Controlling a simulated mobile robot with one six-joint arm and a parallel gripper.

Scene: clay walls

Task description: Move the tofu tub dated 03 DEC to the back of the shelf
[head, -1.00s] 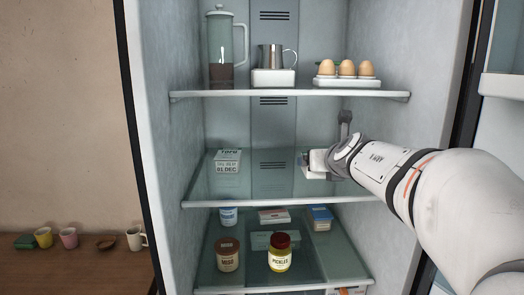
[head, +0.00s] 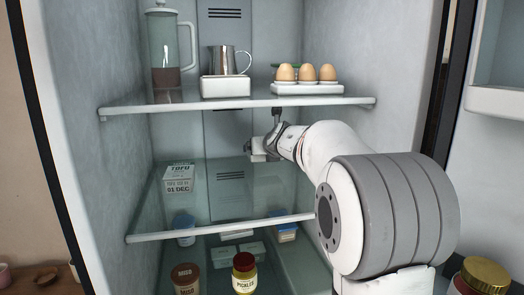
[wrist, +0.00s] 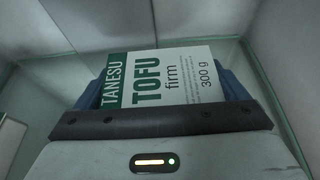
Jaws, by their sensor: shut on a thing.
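My gripper (head: 262,150) is inside the fridge, over the rear part of the middle shelf (head: 215,229). It is shut on a white and green tofu tub, whose top (wrist: 168,80) reads "TANESU TOFU firm 300 g" in the wrist view. The blue-grey fingers show at both sides of the tub. Its date is not in view, and in the head view my gripper and arm mostly hide it. I cannot tell whether it touches the shelf. Another tofu tub (head: 179,178), marked 01 DEC, stands at the left of the same shelf.
The upper shelf (head: 240,103) is close above my arm and holds a French press (head: 166,50), a metal jug (head: 224,62) and eggs (head: 307,73). Jars and tubs stand below. The middle shelf's centre looks clear.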

